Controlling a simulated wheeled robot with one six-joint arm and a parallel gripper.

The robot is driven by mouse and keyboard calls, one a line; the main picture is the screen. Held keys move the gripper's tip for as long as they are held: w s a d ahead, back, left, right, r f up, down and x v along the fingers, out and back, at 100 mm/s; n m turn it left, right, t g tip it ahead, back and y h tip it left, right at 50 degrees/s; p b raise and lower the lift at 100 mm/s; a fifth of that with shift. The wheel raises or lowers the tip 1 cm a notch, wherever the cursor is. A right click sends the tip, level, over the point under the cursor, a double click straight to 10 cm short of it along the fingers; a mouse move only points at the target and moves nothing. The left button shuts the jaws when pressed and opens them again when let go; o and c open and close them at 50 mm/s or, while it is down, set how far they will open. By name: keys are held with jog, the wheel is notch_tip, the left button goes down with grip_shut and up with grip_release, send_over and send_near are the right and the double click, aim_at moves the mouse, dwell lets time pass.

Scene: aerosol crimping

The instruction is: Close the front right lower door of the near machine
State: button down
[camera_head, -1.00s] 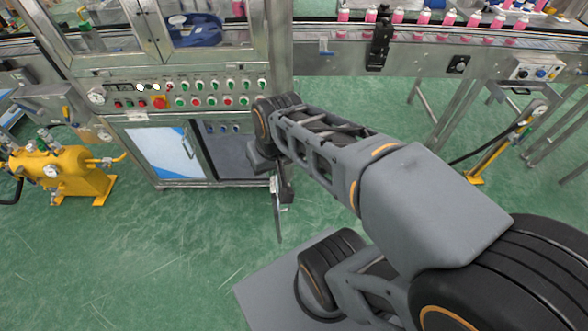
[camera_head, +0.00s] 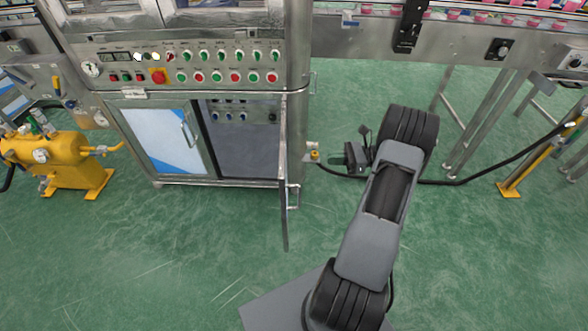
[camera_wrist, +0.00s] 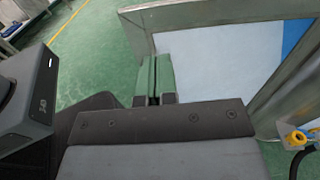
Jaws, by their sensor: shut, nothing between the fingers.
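The near machine's front right lower door (camera_head: 284,185) stands open. It swings out toward me and shows almost edge-on, with its handle (camera_head: 293,195) on the right-hand face. The cabinet opening (camera_head: 240,150) behind it is uncovered. My gripper (camera_head: 340,158) is to the right of the door, apart from it, by the machine's right side. In the wrist view my shut, empty fingers (camera_wrist: 153,78) point toward the metal-framed door (camera_wrist: 210,60) with its white and blue panel. Whether the fingertips touch the frame cannot be told there.
The left lower door (camera_head: 160,140) is closed. A yellow-capped fitting (camera_head: 315,156) and a black hose (camera_head: 445,183) are near my gripper. A yellow tank (camera_head: 60,160) stands at left, and a conveyor (camera_head: 460,40) runs at back right. The green floor before the cabinet is clear.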

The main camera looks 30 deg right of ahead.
jog(key=b+x, duration=0.2)
jog(key=x, duration=1.1)
jog(key=shift+w+d+f+m+t+b, duration=0.15)
jog(key=shift+w+f+m+t+b, duration=0.15)
jog(key=shift+w, duration=0.1)
